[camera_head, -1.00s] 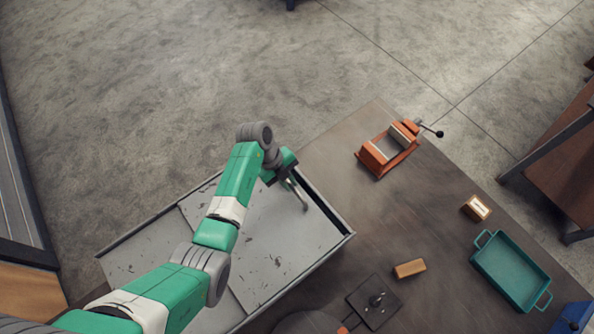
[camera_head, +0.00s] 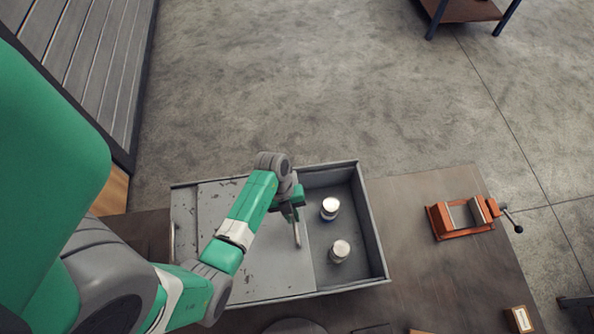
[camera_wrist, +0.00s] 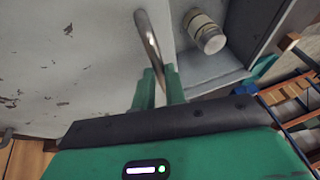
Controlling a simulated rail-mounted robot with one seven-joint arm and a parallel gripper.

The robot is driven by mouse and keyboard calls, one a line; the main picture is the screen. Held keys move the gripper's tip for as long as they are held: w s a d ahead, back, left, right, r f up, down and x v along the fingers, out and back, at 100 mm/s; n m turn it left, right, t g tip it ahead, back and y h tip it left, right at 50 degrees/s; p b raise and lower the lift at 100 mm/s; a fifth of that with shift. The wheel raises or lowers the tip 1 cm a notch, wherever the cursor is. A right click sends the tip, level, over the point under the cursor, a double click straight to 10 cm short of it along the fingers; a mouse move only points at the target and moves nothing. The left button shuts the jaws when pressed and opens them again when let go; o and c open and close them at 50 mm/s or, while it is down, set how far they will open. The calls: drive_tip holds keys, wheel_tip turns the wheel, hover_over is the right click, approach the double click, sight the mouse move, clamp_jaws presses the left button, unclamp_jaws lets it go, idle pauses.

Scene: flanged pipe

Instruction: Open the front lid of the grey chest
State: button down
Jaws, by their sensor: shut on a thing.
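The grey chest (camera_head: 375,235) sits on the table. Its scuffed front lid (camera_head: 265,262) lies to the left of an uncovered compartment at the chest's right end. A metal bar handle (camera_head: 297,234) stands near the lid's right edge and also shows in the wrist view (camera_wrist: 148,38). My gripper (camera_head: 293,209) is at the handle, with its green fingers (camera_wrist: 160,88) shut on it. In the compartment stand two pale cans, one farther back (camera_head: 330,207) and one nearer (camera_head: 340,250). One can (camera_wrist: 207,34) shows in the wrist view. My arm hides part of the lid.
An orange vise (camera_head: 462,217) stands on the table right of the chest, with clear tabletop between. A small wooden block (camera_head: 520,319) lies near the bottom right. A slatted wall (camera_head: 90,60) rises at the left. Open floor lies behind the chest.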

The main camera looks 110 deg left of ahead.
drive_tip(key=c, duration=1.5)
unclamp_jaws()
drive_tip(key=shift+o, duration=0.2)
drive_tip(key=v, duration=0.7)
drive_tip(key=shift+r+b, duration=0.35)
drive_tip(key=shift+b, duration=0.1)
drive_tip(key=shift+a, duration=0.15)
